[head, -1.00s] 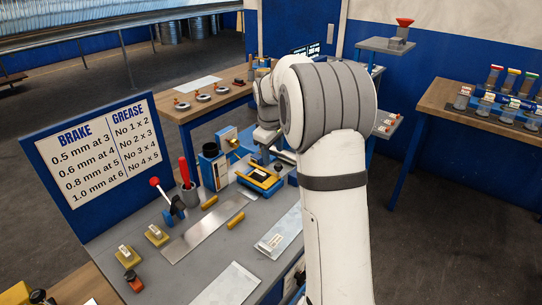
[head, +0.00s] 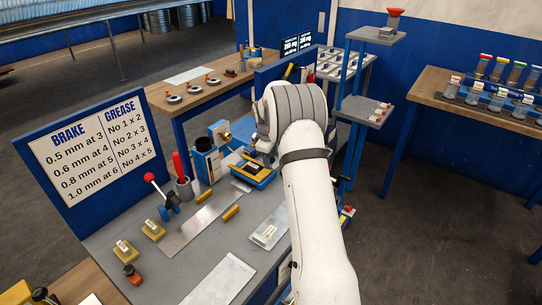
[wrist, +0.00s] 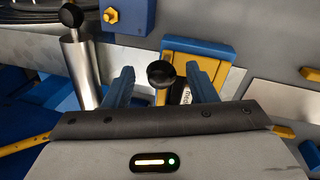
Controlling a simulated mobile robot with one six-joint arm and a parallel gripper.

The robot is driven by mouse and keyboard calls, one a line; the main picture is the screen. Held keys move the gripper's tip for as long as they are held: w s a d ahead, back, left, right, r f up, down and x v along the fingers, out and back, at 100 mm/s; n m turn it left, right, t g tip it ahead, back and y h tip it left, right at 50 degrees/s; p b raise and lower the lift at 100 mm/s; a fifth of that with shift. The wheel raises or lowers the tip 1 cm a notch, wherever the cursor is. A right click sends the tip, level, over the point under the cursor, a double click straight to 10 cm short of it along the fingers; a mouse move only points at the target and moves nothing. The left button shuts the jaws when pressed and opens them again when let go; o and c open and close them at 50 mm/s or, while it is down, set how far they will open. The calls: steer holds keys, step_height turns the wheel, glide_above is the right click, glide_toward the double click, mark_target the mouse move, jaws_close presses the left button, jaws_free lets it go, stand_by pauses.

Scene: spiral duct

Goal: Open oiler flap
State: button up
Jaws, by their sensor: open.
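In the wrist view my gripper (wrist: 160,84) is open, with its two blue fingers on either side of a black ball knob (wrist: 160,73). I cannot tell whether they touch it. Behind the knob is a yellow and blue fixture (wrist: 197,52) with a pale label strip partly hidden by the right finger. In the head view a blue and yellow unit (head: 250,176) sits on the grey bench, close below my wrist. My arm hides the fingers there. No part is clearly marked as the oiler flap, so I cannot tell its state.
In the wrist view a metal cylinder with a black ball top (wrist: 80,62) stands left of the fingers. On the bench are a blue box with a dark round top (head: 205,160), a red-handled tool in a cup (head: 182,182) and a metal plate (head: 200,222). A sign (head: 92,142) stands behind.

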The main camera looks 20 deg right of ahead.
steer(key=shift+f, duration=0.1)
steer(key=shift+c, duration=0.5)
jaws_close()
